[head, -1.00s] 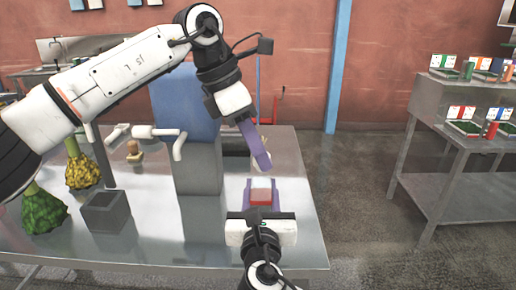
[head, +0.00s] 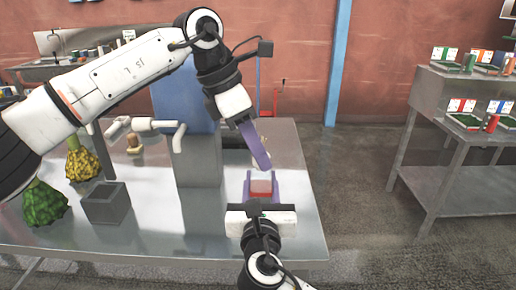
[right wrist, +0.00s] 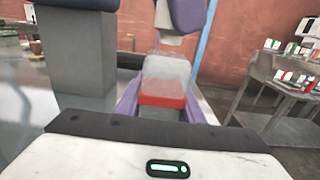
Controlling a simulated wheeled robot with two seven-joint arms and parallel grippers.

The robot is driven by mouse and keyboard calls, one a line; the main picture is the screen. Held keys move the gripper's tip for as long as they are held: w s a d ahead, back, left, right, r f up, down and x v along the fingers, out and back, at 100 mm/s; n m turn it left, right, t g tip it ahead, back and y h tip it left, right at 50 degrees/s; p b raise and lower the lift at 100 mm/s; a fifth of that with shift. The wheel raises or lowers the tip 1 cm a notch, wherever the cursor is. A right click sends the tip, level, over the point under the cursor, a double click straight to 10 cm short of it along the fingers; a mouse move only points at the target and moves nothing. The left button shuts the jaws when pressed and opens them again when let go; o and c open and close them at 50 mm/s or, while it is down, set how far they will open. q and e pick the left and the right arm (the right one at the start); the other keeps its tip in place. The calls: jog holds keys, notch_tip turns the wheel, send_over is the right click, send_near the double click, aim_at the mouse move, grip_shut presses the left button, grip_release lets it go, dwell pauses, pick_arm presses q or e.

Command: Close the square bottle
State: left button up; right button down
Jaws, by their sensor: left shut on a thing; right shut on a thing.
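The square bottle (head: 261,187) is clear with red contents in its lower part. It is upright between the purple fingers of my right gripper (head: 262,190), which is shut on it. In the right wrist view the bottle (right wrist: 165,80) shows its clear upper part above the red. My left gripper (head: 262,160) is above and just behind the bottle in the head view, with tilted purple fingers shut on a small pale thing, mostly hidden. In the right wrist view this pale thing (right wrist: 169,20) is above the bottle, apart from it. I cannot tell whether it is the lid.
A grey machine with a blue top (head: 198,160) stands on the metal table (head: 215,235), left of the bottle. An open grey box (head: 106,205), a green gourd (head: 43,203) and a yellow gourd (head: 82,163) are farther left. A shelf (head: 465,150) stands apart at right.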

pick_arm(q)
jog(key=shift+f, duration=0.45)
jog(key=o, duration=1.1)
jog(key=v, duration=1.2)
pick_arm(e)
jog(key=c, duration=1.1)
grip_release()
